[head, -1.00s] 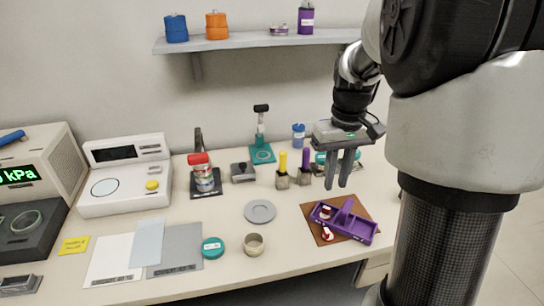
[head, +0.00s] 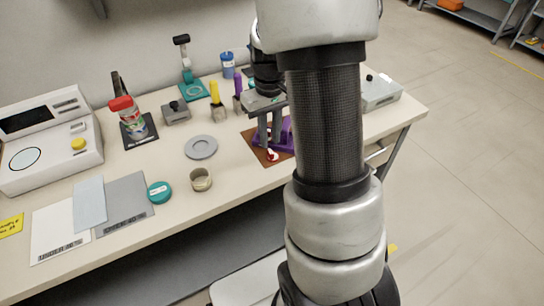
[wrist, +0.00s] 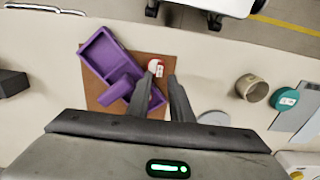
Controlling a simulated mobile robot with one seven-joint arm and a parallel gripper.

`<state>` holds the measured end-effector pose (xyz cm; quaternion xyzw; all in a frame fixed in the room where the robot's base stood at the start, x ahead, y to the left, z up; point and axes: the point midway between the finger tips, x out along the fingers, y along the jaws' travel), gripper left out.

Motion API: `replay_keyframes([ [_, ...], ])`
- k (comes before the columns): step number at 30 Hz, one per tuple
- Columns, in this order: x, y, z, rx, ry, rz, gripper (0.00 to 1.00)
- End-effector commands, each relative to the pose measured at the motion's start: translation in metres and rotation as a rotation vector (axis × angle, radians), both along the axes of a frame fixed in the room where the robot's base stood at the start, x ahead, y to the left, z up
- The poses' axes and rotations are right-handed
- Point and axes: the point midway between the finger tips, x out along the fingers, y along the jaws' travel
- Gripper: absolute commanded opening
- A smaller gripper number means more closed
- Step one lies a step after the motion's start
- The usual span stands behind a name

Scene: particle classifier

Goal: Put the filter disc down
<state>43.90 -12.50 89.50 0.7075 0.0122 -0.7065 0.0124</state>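My gripper (head: 270,142) hangs over the brown mat beside the purple tray (head: 288,134), its two fingers pointing down. A flat grey disc (head: 201,147) lies on the table left of the mat. I cannot tell which of these is the filter disc. My arm hides much of the tray in the head view.
A beige ring-shaped cup (head: 201,180) and a teal lid (head: 160,191) stand near the table's front edge. Yellow- and purple-handled tools, a teal stand (head: 193,90) and a red-capped jar (head: 128,118) stand behind. Table between the grey disc and the mat is clear.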

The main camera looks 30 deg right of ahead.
Motion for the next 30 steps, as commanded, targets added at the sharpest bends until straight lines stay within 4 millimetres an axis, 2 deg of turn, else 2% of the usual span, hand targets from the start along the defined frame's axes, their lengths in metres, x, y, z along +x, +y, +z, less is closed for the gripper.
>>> replay_keyframes([
  [6, -0.003, -0.001, -0.035, 0.001, 0.005, -0.001, 0.2],
  [9, -0.002, -0.001, -0.045, 0.0, 0.004, -0.001, 0.2],
  [16, -0.002, -0.001, -0.046, 0.0, 0.001, 0.0, 0.2],
  [19, -0.002, -0.001, -0.046, 0.0, 0.001, 0.0, 0.03],
  [20, -0.002, -0.001, -0.046, 0.0, 0.001, 0.0, 0.0],
  [30, -0.002, -0.001, -0.042, -0.001, 0.0, 0.0, 0.0],
])
